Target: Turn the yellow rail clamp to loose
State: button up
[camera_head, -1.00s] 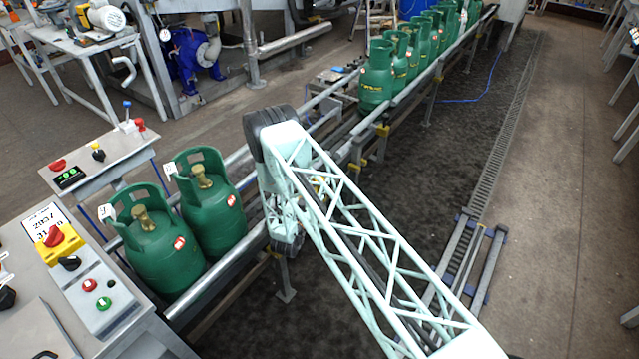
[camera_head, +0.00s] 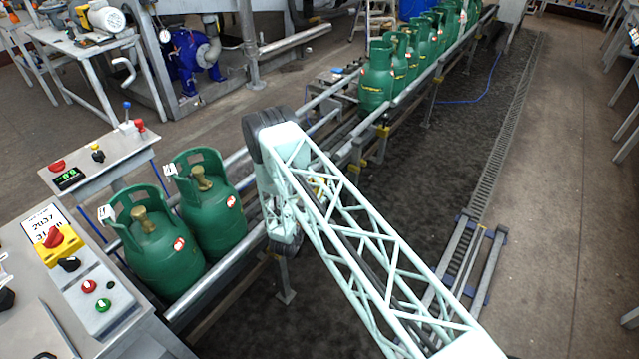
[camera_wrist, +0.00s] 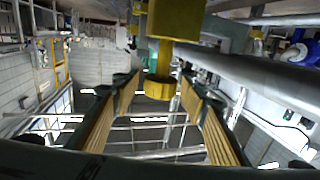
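The yellow rail clamp shows in the wrist view as a yellow block (camera_wrist: 176,20) at the top with a thin stem and a round yellow knob (camera_wrist: 159,88) below it. My gripper (camera_wrist: 160,98) is open, with one ribbed finger on each side of the knob. There are visible gaps between the knob and both fingers. In the head view my arm hides the gripper and most of the rail near it. I cannot tell from these frames how tight the clamp is.
A conveyor rail (camera_head: 225,262) runs beside my arm. Two green cylinders (camera_head: 165,255) stand near its front end, and several more (camera_head: 376,80) stand farther back. A control panel (camera_head: 98,285) is at the left. A metal pipe (camera_wrist: 245,62) crosses the wrist view at right.

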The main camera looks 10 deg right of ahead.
jog(key=shift+r, duration=0.15)
jog(key=shift+r, duration=4.8)
jog(key=shift+r, duration=0.1)
